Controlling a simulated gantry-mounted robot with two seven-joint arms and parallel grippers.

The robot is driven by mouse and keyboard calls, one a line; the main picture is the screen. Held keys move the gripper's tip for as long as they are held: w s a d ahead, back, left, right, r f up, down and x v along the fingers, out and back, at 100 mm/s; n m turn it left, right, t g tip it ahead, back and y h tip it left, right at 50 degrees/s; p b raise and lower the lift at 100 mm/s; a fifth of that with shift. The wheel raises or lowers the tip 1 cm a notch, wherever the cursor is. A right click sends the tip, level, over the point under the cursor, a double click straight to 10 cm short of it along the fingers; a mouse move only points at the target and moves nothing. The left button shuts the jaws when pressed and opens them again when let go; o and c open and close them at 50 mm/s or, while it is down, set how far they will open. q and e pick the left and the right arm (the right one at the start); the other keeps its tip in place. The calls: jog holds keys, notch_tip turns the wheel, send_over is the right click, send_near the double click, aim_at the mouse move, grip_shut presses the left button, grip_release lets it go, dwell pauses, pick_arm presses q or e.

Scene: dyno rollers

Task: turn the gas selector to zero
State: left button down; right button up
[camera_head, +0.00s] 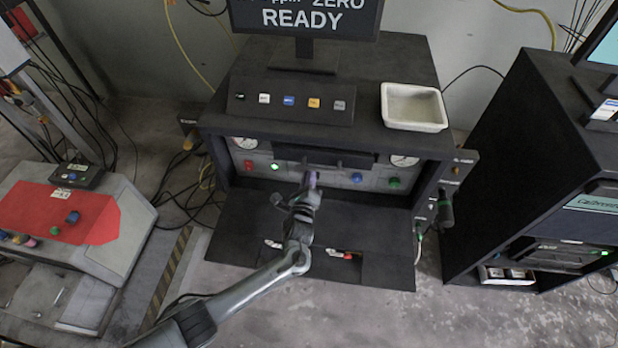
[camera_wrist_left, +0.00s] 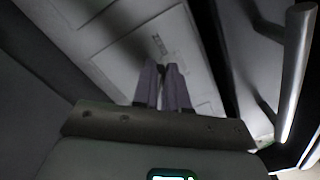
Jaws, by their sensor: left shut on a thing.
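The grey front panel (camera_head: 335,179) of the black bench unit faces me at the middle of the head view. My left gripper (camera_head: 312,179) reaches to the panel's middle, between the green light and the blue knob. In the left wrist view, its two fingers (camera_wrist_left: 163,88) are close together and point at the pale panel (camera_wrist_left: 125,55), near a small dark label. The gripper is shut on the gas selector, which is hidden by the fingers. I cannot read the selector's setting. My right gripper is in neither view.
A monitor (camera_head: 305,18) reads "ZERO READY". The panel has a red knob (camera_head: 249,165), a green light (camera_head: 275,167), a blue knob (camera_head: 357,178) and a green knob (camera_head: 394,182). A bar handle (camera_wrist_left: 297,75) is at right in the wrist view. A white tray (camera_head: 413,126) sits on top.

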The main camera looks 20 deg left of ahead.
pick_arm(q)
jog(key=c, duration=1.2)
grip_release()
jog(key=shift+o, duration=0.2)
jog(key=p+v, duration=0.2)
jog(key=v, duration=0.7)
jog(key=shift+v, duration=0.9)
jog(key=shift+s+r, duration=0.1)
